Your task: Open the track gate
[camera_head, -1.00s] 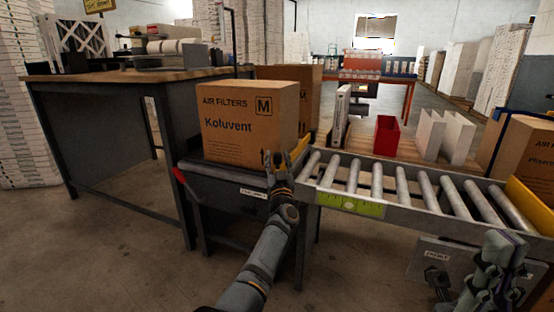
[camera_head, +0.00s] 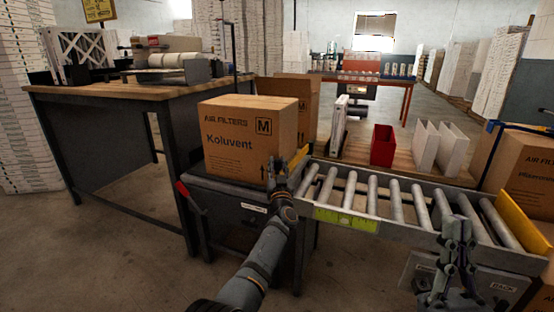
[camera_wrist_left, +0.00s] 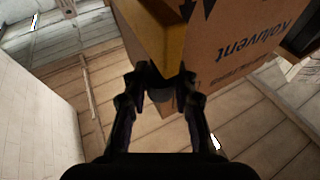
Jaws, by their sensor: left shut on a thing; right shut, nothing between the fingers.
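The yellow track gate (camera_head: 300,158) stands at the left end of the roller track (camera_head: 390,205), partly hidden behind my left gripper. In the left wrist view the yellow gate (camera_wrist_left: 160,38) rises just beyond the fingers, with a grey rounded knob (camera_wrist_left: 160,94) between the fingertips. My left gripper (camera_head: 280,168) is shut on this knob; it also shows in the left wrist view (camera_wrist_left: 160,88). The "Koluvent" box (camera_head: 245,138) stands upright close beside the gate. My right gripper (camera_head: 456,228) is shut and empty in front of the track's right part.
A dark stand (camera_head: 225,195) with a red handle (camera_head: 182,188) carries the box. A yellow plate (camera_head: 522,222) closes the track's right end. Behind the track are a red bin (camera_head: 382,145), white filters (camera_head: 438,145) and another box (camera_head: 520,170). A workbench (camera_head: 110,88) stands at left.

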